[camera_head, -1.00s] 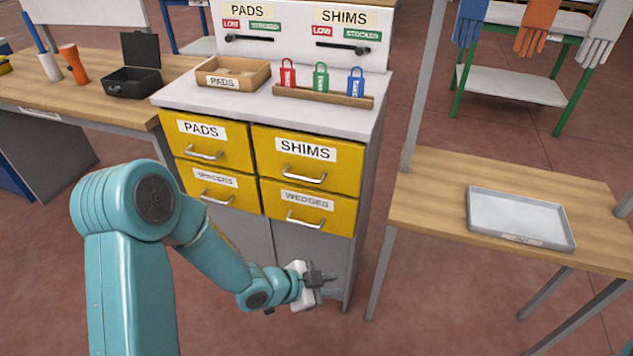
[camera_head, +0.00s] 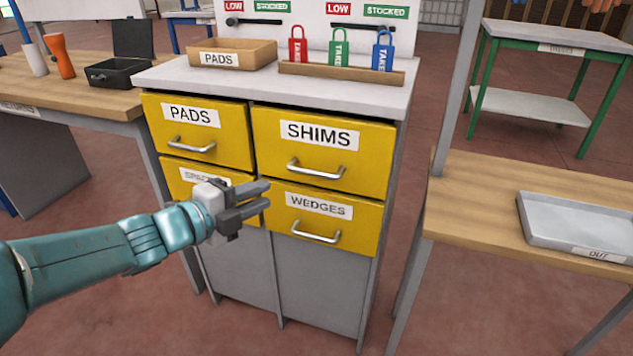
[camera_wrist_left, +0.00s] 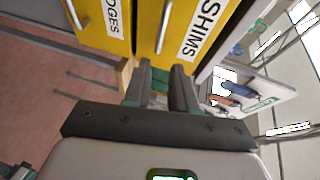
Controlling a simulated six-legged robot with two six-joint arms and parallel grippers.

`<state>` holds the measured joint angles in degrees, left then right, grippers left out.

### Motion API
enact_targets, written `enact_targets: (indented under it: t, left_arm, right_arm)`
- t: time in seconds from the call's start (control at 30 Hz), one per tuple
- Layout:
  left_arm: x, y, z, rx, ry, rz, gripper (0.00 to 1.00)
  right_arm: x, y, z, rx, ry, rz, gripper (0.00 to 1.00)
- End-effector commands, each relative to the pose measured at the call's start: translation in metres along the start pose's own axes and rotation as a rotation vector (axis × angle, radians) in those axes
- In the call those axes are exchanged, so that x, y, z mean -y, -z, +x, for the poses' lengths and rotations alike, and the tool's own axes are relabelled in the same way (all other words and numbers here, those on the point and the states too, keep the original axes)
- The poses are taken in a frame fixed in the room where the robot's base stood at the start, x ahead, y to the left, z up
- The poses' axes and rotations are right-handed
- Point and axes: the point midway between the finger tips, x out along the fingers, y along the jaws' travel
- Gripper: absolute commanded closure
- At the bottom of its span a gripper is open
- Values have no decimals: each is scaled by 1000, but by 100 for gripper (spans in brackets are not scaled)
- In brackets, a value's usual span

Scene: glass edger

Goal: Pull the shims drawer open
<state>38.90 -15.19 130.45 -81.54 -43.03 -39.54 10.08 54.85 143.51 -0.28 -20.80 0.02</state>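The yellow shims drawer (camera_head: 283,132) is shut, at the upper right of the cabinet, with a pale bar handle (camera_head: 316,169) under its SHIMS label. In the left wrist view the shims drawer (camera_wrist_left: 180,20) and its handle (camera_wrist_left: 164,27) show beyond the fingers. My left gripper (camera_head: 268,193) is open and empty, with a gap between its fingers. In the head view it appears in front of the left-hand drawers, left of and below the shims handle, apart from it. Its fingers also show in the left wrist view (camera_wrist_left: 165,75). My right gripper is not in view.
The wedges drawer (camera_head: 355,222) is shut below, and the pads drawer (camera_head: 230,145) is shut at left. A pads tray (camera_head: 262,52) and coloured tags stand on the cabinet top. A wooden table (camera_head: 475,195) with a metal tray (camera_head: 560,238) stands at right.

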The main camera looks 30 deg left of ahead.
Motion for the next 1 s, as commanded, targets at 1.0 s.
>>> enact_targets:
  t: [1.0]
  left_arm:
    - [2,-2,161,-6,-2,0,75]
  right_arm:
    - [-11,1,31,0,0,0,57]
